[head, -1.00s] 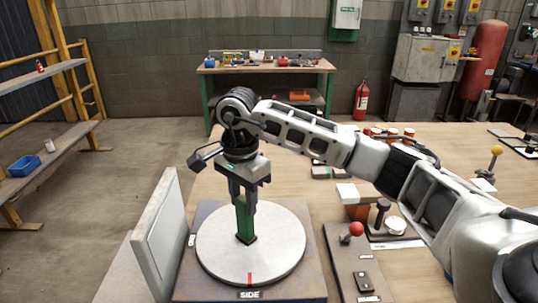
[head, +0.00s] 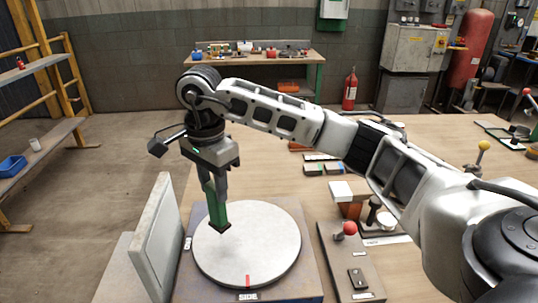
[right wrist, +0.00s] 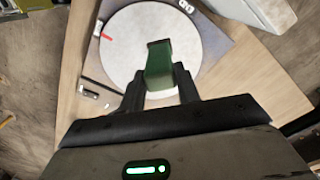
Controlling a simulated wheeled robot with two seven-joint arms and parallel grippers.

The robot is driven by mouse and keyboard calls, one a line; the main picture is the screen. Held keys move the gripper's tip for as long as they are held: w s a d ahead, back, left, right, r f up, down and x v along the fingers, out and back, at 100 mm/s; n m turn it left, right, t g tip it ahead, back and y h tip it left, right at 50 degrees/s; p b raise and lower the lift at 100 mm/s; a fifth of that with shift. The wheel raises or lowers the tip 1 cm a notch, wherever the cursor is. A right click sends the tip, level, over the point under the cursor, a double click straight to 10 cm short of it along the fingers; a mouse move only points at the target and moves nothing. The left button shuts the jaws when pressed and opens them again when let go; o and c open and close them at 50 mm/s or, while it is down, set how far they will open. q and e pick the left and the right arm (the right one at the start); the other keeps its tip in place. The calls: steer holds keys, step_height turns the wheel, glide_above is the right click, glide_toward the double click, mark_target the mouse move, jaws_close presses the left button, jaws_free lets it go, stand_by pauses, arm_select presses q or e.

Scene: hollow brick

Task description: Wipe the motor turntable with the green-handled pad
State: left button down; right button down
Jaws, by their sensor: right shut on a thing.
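The motor turntable is a round pale grey disc (head: 262,247) on a dark square base, with a red mark at its front edge. It also shows in the right wrist view (right wrist: 120,60). My right gripper (head: 213,188) is shut on the green-handled pad (head: 217,214), over the disc's back-left part. The pad hangs below the fingers, slightly tilted, its dark foot low at the disc. I cannot tell whether the foot touches the surface. In the right wrist view the green handle (right wrist: 158,65) sits between the two fingers. My left gripper is not in view.
A grey upright panel (head: 155,235) stands close left of the turntable. A control box with a red-knobbed lever (head: 349,229) is to its right. Small blocks (head: 323,168) lie behind on the wooden table. The table's middle right is partly under my right arm.

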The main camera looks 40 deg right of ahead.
steer(key=shift+r+p, duration=0.75)
steer(key=shift+r, duration=0.75)
